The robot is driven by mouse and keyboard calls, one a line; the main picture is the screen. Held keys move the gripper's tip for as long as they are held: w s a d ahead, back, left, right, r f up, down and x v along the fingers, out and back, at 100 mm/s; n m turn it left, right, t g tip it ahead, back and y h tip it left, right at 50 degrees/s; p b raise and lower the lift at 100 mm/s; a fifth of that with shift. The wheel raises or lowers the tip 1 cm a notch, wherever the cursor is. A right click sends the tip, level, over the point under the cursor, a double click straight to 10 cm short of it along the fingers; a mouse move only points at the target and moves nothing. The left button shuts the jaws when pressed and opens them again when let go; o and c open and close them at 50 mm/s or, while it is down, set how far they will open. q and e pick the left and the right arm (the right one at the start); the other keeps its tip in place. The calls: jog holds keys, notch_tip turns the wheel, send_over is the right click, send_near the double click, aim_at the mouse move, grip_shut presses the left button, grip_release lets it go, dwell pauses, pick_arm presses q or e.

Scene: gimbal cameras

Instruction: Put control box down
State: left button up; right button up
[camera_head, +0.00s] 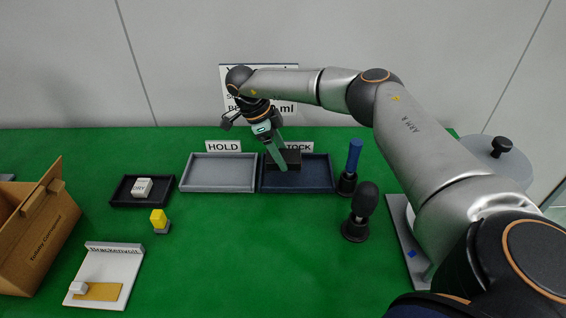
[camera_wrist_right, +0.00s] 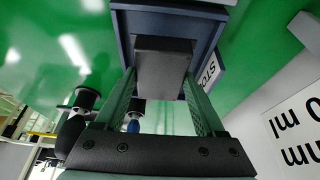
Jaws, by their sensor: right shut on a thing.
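The control box, a dark block (camera_head: 291,157), is at the left part of the dark blue tray (camera_head: 318,188) labelled STOCK. It also shows in the right wrist view (camera_wrist_right: 163,62), between the green fingers and in front of the blue tray (camera_wrist_right: 119,32). My right gripper (camera_head: 277,158) reaches down over this tray, shut on the control box; it also shows in the right wrist view (camera_wrist_right: 162,88). I cannot tell whether the box touches the tray floor. The gripper's fingers hide part of the box in the head view. My left gripper is not in view.
A grey HOLD tray (camera_head: 218,188) stands empty to the left. A small black tray (camera_head: 125,198) holds a white block (camera_head: 143,187). A blue-handled tool (camera_head: 353,160) and a black knob-topped item (camera_head: 362,205) stand to the right. The front middle of the green table is clear.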

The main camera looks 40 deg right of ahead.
jog(key=shift+d+f, duration=0.25)
jog(key=shift+f, duration=0.1)
notch_tip(320, 180, down, 3)
jog(key=shift+d+f, duration=0.1)
jog(key=shift+f, duration=0.05)
jog(key=o, duration=1.5)
jog(key=v, duration=1.2)
